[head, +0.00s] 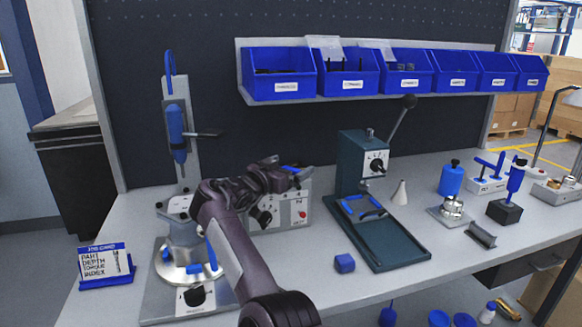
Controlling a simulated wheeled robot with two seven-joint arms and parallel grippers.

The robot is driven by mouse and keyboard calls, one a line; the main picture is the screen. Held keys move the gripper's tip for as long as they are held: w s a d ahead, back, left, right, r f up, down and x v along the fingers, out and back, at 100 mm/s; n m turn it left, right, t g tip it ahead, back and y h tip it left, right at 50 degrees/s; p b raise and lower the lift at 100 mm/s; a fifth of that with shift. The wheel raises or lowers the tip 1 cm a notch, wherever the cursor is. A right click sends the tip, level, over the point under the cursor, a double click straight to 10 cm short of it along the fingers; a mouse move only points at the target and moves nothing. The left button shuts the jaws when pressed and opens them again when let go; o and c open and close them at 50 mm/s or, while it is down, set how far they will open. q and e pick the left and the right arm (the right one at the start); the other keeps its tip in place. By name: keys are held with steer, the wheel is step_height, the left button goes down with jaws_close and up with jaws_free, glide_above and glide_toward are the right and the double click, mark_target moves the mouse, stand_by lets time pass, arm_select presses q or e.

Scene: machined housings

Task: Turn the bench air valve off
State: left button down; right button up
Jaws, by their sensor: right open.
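My right arm reaches up from the bottom middle, and its dark gripper (297,174) is open at the top of a light grey control box (286,212) on the bench. The box carries dark knobs (262,216) and a red button (302,214). A small blue part (291,168) shows right at the fingertips; it may be a lever, but I cannot tell whether the fingers touch it. No thing in view is clearly readable as the air valve, and my arm hides the box's left part. My left gripper is not in view.
A press stand with a blue tool (176,128) and round fixture (188,262) stands left. A green arbor press (362,165) with its base (400,256) stands right of the box. Blue bins (278,75) hang above.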

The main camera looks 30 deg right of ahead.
steer(key=v, duration=0.6)
steer(key=shift+s+a+b, duration=0.2)
steer(key=shift+a+b, duration=0.1)
steer(key=shift+b, duration=0.1)
steer(key=shift+c, duration=0.4)
